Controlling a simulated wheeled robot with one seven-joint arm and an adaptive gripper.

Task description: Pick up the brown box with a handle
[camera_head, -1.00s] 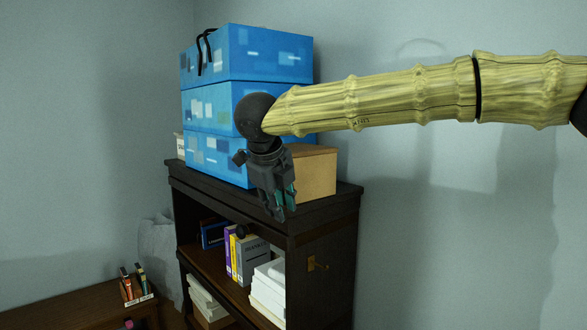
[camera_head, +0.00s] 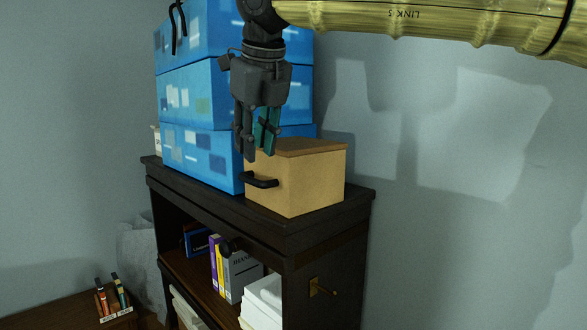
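The brown box (camera_head: 300,180) sits on top of the dark shelf unit at its right end. A black handle (camera_head: 260,181) is on its left-front face, and its lid is a darker brown. My gripper (camera_head: 258,155) points down and appears open and empty, with teal pads showing on a finger. Its fingertips are just above the handle in the picture, overlapping the box's left edge. I cannot tell how far in front of the box they are.
Several stacked blue boxes (camera_head: 195,95) stand directly left of the brown box. The dark shelf unit (camera_head: 325,215) holds books (camera_head: 240,272) and white paper stacks (camera_head: 263,295) below. A pen holder (camera_head: 114,303) is on a low table at lower left. The wall is behind.

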